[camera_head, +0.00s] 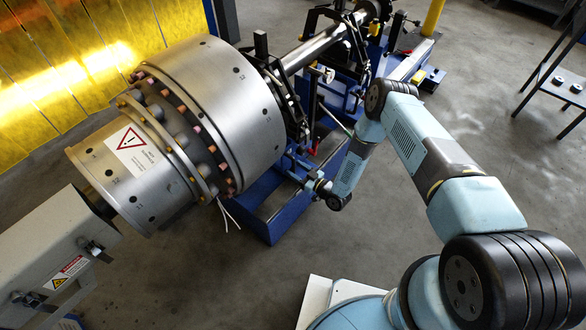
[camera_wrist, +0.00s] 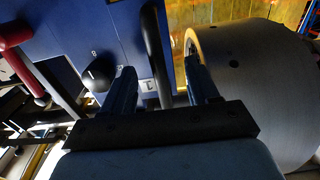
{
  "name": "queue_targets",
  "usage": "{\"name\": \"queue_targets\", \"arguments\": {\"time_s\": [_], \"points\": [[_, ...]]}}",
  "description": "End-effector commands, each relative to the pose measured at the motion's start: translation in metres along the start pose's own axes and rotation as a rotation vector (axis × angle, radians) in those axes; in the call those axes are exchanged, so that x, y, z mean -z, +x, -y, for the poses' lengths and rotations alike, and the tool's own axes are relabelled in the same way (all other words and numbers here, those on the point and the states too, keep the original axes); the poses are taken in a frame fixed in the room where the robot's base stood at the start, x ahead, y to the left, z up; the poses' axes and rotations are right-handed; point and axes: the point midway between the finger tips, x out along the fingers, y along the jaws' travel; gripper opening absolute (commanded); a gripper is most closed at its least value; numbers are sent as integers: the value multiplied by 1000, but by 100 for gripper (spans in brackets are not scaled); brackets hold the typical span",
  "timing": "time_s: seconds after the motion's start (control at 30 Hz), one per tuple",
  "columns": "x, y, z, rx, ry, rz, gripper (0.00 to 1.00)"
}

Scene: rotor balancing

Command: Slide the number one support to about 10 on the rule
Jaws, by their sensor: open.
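The blue support (camera_head: 283,203) stands by the right side of the big steel rotor in the head view. In the wrist view its blue panel (camera_wrist: 105,35) fills the upper middle, with a small pale label (camera_wrist: 147,85) that seems to read 1. A black bar handle (camera_wrist: 152,40) runs in front of the panel. My gripper (camera_wrist: 160,70) is open, with one finger on each side of the bar in the picture; I cannot tell how deep the bar lies between them. A black knob (camera_wrist: 97,76) is left of the fingers. I cannot make out the rule's markings.
The steel rotor (camera_head: 238,108) is close to the right finger and also fills the right of the wrist view (camera_wrist: 255,85). A red-gripped lever (camera_wrist: 16,32) is at the left. A yellow screen (camera_head: 60,70) stands behind.

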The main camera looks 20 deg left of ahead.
Motion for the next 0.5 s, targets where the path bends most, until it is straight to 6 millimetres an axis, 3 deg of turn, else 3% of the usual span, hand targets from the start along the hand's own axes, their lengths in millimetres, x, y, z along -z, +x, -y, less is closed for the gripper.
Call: {"name": "queue_targets", "arguments": {"time_s": [0.5], "points": [[0, -34, 0, -1, 1, 1, 60]]}}
